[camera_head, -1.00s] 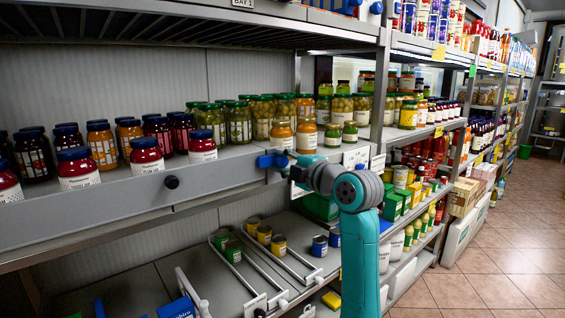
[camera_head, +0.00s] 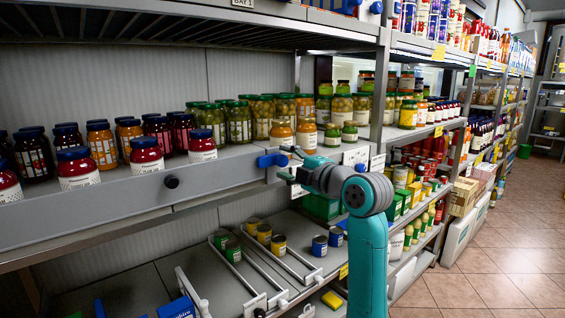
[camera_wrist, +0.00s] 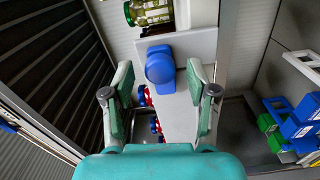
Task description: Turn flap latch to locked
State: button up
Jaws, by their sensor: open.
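The blue flap latch (camera_head: 271,160) sits at the right end of the long grey flap (camera_head: 120,196) along the front of the jar shelf. Its blue handle points to the right. In the wrist view the latch (camera_wrist: 160,66) shows as a rounded blue knob on a blue base, on a pale panel. My gripper (camera_head: 290,163) is just right of the latch, facing it. In the wrist view its two teal pads (camera_wrist: 160,82) stand wide apart, one on each side of the latch, with visible gaps. It holds nothing.
Jars (camera_head: 202,147) stand close behind the flap. A shelf upright (camera_head: 379,90) stands right of my gripper. Below is a shelf with cans (camera_head: 278,245) in wire lanes. The tiled aisle (camera_head: 500,262) at right is free.

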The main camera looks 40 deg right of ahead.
jog(key=s, duration=1)
jog(key=w+a+f+m+h, duration=0.1)
jog(key=a+f+m, duration=0.2)
jog(key=f, duration=0.6)
jog(key=a+f+m, duration=0.3)
jog(key=f+m, duration=0.1)
jog(key=f, duration=0.4)
jog(key=s+a+f+m+g+h, duration=0.1)
jog(key=s+a+f+m, duration=0.25)
jog(key=f, duration=0.45)
jog(key=s+a+f+m+g, duration=0.15)
jog(key=s+a+f, duration=0.25)
jog(key=f, duration=0.5)
jog(key=s+a+f+m, duration=0.2)
jog(key=s+a+f, duration=0.2)
jog(key=s, duration=0.4)
jog(key=s+a+f+m, duration=0.2)
jog(key=s+a+f, duration=0.25)
jog(key=s, duration=0.25)
jog(key=s+a+y, duration=0.1)
jog(key=s, duration=0.7)
jog(key=s+a+y, duration=0.1)
jog(key=s+a, duration=0.1)
jog(key=s, duration=0.7)
jog(key=shift+s+a+g, duration=0.2)
jog(key=shift+a+g, duration=0.1)
jog(key=shift+g, duration=0.05)
